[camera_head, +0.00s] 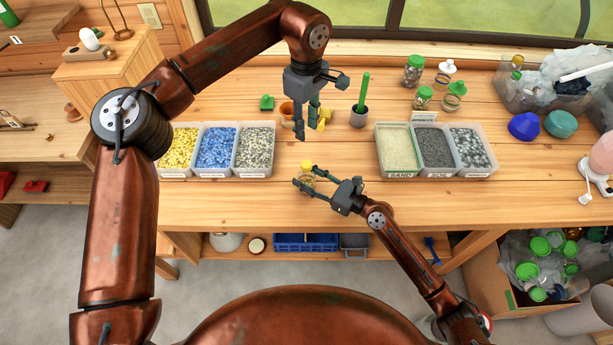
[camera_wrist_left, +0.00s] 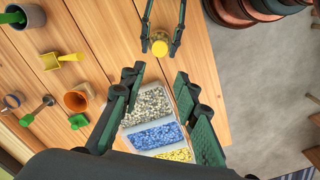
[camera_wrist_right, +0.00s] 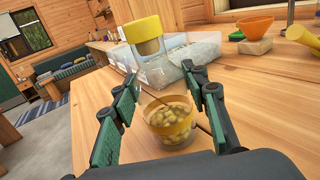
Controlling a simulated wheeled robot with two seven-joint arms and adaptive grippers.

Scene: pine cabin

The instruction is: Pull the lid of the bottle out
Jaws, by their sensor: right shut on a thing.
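The bottle (camera_head: 307,177) is small and clear with yellow pieces inside, upright near the table's front edge. Its yellow lid (camera_wrist_right: 143,31) sits on top in the right wrist view, above the clear body (camera_wrist_right: 170,125). My right gripper (camera_head: 305,174) is shut around the bottle's body from the right, with its fingers on either side. In the left wrist view the lid (camera_wrist_left: 160,48) shows between the right fingers. My left gripper (camera_head: 307,127) is open and empty, pointing down, behind and above the bottle. Its fingers (camera_wrist_left: 160,85) are spread apart with no contact.
Trays of yellow, blue and grey pebbles (camera_head: 217,172) stand left of the bottle. Sand and soil trays (camera_head: 435,172) stand right. Table is clear around the bottle.

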